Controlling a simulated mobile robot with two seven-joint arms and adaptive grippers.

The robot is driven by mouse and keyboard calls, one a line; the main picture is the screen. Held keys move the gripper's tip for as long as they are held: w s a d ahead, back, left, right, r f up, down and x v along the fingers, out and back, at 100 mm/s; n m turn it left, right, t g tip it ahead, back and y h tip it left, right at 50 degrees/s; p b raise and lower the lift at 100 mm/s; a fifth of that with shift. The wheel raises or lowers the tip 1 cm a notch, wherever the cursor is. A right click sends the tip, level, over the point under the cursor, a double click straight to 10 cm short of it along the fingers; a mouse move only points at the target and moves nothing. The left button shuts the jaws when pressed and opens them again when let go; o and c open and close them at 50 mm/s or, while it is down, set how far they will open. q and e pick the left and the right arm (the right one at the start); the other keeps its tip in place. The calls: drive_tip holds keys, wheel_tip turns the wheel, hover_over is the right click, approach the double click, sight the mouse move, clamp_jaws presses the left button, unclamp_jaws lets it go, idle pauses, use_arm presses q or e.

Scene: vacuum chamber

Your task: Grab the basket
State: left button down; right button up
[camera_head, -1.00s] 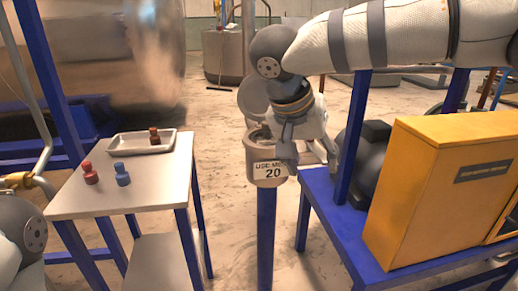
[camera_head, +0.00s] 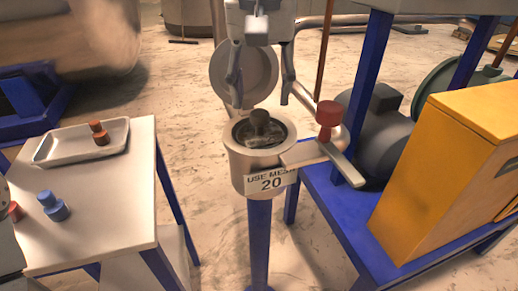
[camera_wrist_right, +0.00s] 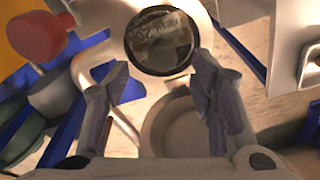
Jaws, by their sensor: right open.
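A metal pot (camera_head: 240,165) on a blue post stands open, labelled "USE MESH 20". Inside it I see a dark knob (camera_head: 260,122) over a grey insert, which looks like the basket (camera_head: 262,140); most of it is hidden by the pot wall. In the right wrist view, the pot mouth with the insert (camera_wrist_right: 162,42) shows beyond the fingers. My right gripper (camera_head: 262,92) is open and empty, pointing down, its fingertips apart from the knob and above it in the picture. It also shows in the right wrist view (camera_wrist_right: 160,110).
The round lid (camera_head: 244,75) stands open behind the pot. A lever with a red knob (camera_head: 329,113) sticks out at right. A yellow box (camera_head: 440,175) stands on a blue frame. At left, a table (camera_head: 110,215) holds a tray (camera_head: 60,158), a red-brown piece and a blue piece (camera_head: 53,206).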

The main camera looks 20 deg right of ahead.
sight(260, 113)
drive_tip(key=f, duration=0.5)
drive_tip(key=shift+w+f, duration=0.25)
drive_tip(key=shift+w, duration=0.05)
clamp_jaws()
